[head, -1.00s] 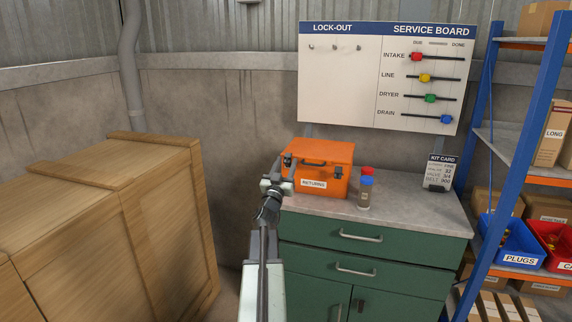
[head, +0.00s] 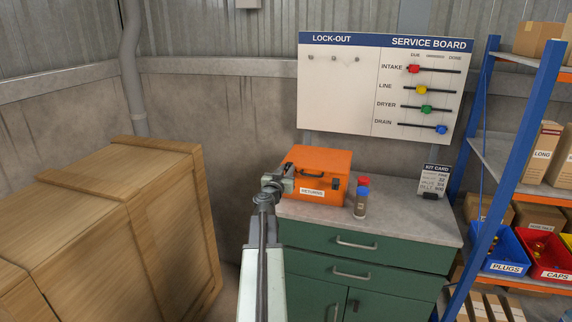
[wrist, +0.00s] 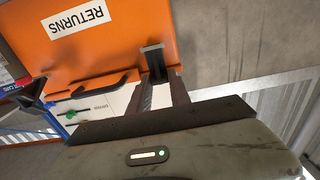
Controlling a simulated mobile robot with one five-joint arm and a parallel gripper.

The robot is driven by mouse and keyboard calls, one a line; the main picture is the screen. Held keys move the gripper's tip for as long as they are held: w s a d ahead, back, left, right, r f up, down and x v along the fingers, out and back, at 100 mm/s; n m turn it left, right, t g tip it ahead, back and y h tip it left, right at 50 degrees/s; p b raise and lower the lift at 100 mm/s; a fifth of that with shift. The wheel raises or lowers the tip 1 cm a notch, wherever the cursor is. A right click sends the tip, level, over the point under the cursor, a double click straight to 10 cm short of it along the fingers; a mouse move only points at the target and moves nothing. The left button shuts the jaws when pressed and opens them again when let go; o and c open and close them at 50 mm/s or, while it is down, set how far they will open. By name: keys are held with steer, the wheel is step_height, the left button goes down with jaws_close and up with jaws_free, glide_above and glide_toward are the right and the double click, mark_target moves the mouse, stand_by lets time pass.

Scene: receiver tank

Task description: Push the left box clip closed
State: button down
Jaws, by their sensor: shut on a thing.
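The orange box (head: 335,160) marked RETURNS stands on the left end of the green cabinet's top, its lid looking down. Its black handle (head: 312,172) is on the front, with a dark right clip (head: 336,182) beside it. My gripper (head: 285,182) is at the box's front left corner and hides the left clip in the head view. In the wrist view, which is turned over, the dark left clip (wrist: 154,62) stands against the orange face at my fingertips (wrist: 162,88). The fingers are shut on it. I cannot tell whether the clip is latched.
A bottle (head: 361,198) with red and blue parts stands right of the box on the cabinet top (head: 400,215). A kit card (head: 433,182) is at its back right. A large wooden crate (head: 120,225) fills the left. Blue shelving (head: 520,130) stands right.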

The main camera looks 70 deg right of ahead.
stand_by(0.3)
steer(key=c, duration=1.2)
jaws_free()
steer(key=a, duration=0.7)
steer(key=shift+s+a, duration=0.25)
steer(key=shift+a, duration=0.15)
